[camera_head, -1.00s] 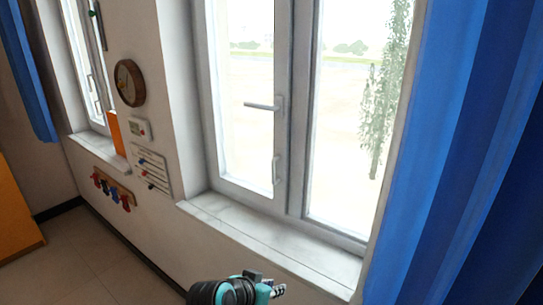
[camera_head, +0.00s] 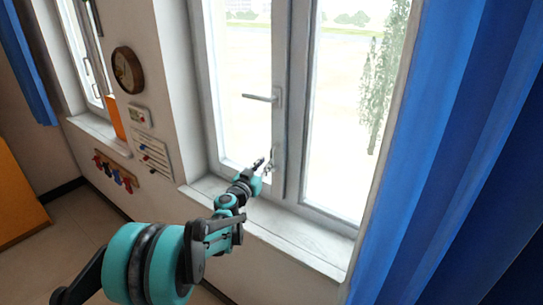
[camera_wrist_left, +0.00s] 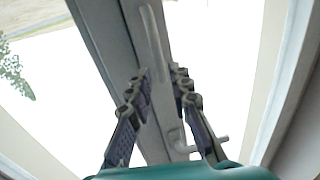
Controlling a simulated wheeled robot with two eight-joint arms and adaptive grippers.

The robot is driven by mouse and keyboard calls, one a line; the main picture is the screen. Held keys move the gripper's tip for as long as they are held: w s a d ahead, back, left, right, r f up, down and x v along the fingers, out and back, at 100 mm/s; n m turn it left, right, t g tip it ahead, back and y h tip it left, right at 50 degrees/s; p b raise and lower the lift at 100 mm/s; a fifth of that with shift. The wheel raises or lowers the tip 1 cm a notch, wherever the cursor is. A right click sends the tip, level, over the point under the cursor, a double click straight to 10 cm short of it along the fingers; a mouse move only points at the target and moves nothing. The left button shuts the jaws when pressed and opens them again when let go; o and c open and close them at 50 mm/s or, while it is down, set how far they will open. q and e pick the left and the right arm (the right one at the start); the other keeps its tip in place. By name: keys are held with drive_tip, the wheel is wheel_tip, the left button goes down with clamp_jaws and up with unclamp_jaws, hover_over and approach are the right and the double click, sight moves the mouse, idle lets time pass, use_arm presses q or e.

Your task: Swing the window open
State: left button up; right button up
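The window's left sash (camera_head: 243,60) sits flush in its white frame and looks closed. A lever handle (camera_head: 262,98) on the sash's right stile points left, horizontal. Below it is a vertical pull handle (camera_head: 275,158), partly behind my left gripper (camera_head: 264,164). In the left wrist view, the picture is turned over: the pull handle (camera_wrist_left: 153,40) runs up from between the fingertips of my gripper (camera_wrist_left: 160,73), and the lever handle (camera_wrist_left: 192,146) shows lower, behind the fingers. The fingers are apart; contact with the pull handle cannot be told. My right gripper is out of view.
A white sill (camera_head: 290,240) runs below the window. A blue curtain (camera_head: 450,150) hangs at the right. A clock (camera_head: 128,70), wall panels and a hook rack (camera_head: 116,172) are on the wall at left. A second window (camera_head: 85,50) is further left.

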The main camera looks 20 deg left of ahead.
sight(271, 157)
use_arm(q)
drive_tip(key=w, duration=0.4)
drive_tip(key=w+d, duration=0.1)
drive_tip(key=shift+w, duration=0.4)
clamp_jaws()
